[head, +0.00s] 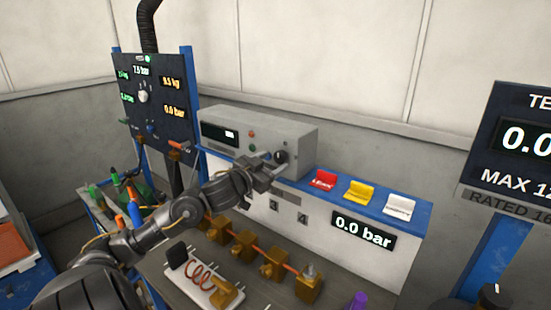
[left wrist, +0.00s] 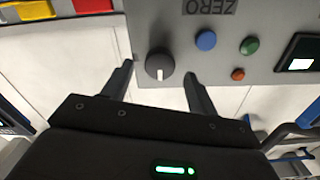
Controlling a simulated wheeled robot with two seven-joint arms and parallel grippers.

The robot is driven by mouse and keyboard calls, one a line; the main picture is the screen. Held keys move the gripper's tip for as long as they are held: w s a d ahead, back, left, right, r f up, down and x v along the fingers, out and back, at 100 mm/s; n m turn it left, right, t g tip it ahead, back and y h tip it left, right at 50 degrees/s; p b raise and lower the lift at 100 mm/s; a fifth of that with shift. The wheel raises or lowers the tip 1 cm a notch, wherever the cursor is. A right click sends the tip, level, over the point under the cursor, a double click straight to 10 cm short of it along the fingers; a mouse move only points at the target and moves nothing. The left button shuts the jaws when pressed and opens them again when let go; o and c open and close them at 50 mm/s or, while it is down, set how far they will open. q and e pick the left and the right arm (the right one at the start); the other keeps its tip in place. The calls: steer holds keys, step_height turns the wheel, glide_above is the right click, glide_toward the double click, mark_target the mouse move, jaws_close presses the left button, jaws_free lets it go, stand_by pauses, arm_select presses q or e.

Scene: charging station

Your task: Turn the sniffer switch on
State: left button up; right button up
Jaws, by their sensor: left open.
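A grey instrument box (head: 285,130) stands on the blue-and-white bench unit, with a dark rotary knob (head: 281,157) at the right of its front. In the left wrist view the knob (left wrist: 158,65) is round and dark, with a white pointer mark facing the bottom of the picture. My left gripper (head: 272,168) is at the knob, open, with one finger on each side of it. In the left wrist view gaps show between the knob and both fingers. A blue button (left wrist: 206,41), a green one (left wrist: 250,46) and an orange one (left wrist: 238,74) sit beside it. My right gripper is not in view.
Red (head: 325,178), yellow (head: 360,190) and white (head: 400,204) tags stand on the ledge right of the box, above a "0.0 bar" display (head: 363,231). Brass blocks (head: 270,262) on a pipe line the bench below my left arm. A dark gauge panel (head: 155,100) stands behind left.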

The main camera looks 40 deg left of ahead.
mark_target(280, 157)
arm_select(q)
steer(key=shift+w+a, duration=0.15)
steer(key=shift+w, duration=1.05)
steer(key=shift+s, duration=0.1)
steer(key=shift+c, duration=0.2)
steer(key=c, duration=1)
